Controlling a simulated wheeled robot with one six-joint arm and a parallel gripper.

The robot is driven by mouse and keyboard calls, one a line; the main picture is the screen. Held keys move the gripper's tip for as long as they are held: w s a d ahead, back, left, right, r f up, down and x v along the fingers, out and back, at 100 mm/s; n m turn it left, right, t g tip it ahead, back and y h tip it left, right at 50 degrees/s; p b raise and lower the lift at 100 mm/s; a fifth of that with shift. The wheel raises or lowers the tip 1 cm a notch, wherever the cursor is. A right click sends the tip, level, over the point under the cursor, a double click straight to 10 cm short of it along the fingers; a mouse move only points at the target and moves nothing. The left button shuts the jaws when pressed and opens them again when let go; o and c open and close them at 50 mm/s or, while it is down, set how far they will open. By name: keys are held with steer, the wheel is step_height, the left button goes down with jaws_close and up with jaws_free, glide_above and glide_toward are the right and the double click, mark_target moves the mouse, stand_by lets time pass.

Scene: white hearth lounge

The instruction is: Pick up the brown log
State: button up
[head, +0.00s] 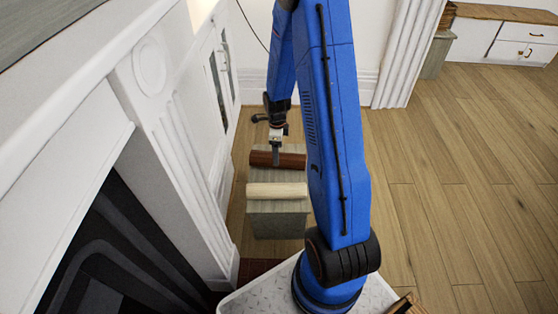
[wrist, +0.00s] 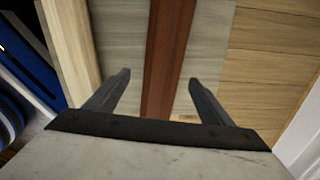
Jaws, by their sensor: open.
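The brown log (head: 290,160) is a reddish-brown rod lying across the top of a grey wooden stand (head: 278,222) in the head view. A pale log (head: 275,190) lies nearer to me on the same stand, roughly parallel to it. My gripper (head: 276,155) points down at the brown log. In the wrist view the brown log (wrist: 167,70) runs between the two open fingers of my gripper (wrist: 158,82), with a gap on each side. Whether the fingertips reach down beside the log is unclear. The pale log (wrist: 70,45) is left of the left finger.
The white fireplace surround (head: 165,110) stands close on the left of the stand. A white wall (head: 345,40) is behind. Open wooden floor (head: 450,190) lies to the right, with a white drawer cabinet (head: 510,40) at the far right.

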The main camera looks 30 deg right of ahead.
steer(key=shift+w+d+f, duration=0.1)
steer(key=shift+f, duration=1.45)
steer(key=shift+w+f, duration=0.1)
steer(key=shift+f, duration=1.45)
steer(key=shift+c, duration=0.4)
steer(key=c, duration=1.7)
steer(key=shift+r, duration=0.15)
step_height(320, 180, up, 10)
steer(key=shift+f, duration=0.25)
steer(key=shift+r, duration=0.15)
steer(key=shift+s, duration=0.1)
